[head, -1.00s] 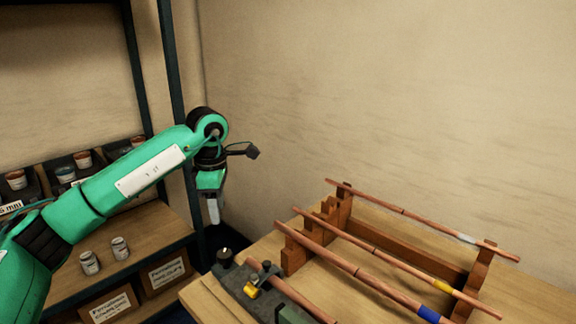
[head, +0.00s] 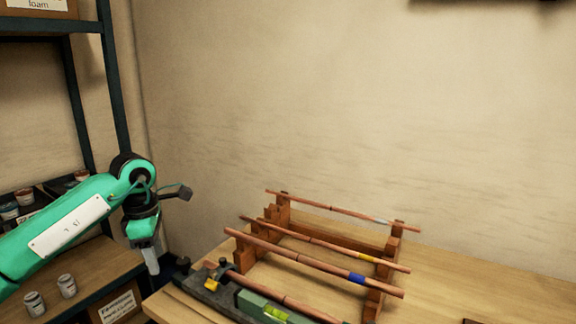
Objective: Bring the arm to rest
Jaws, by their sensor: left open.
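My left arm comes in from the left, and its green and black left gripper (head: 149,258) hangs pointing down near the shelf's right end. It is open and nothing shows between its fingers. It is left of the workbench and apart from the pipes. My right gripper is not in view.
A workbench (head: 470,290) carries a wooden rack (head: 276,218) with several copper pipes (head: 315,263) across it. A fixture with a green level (head: 262,308) sits at its front left. A shelf (head: 95,268) at left holds tins (head: 67,286). The bench's right side looks mostly clear.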

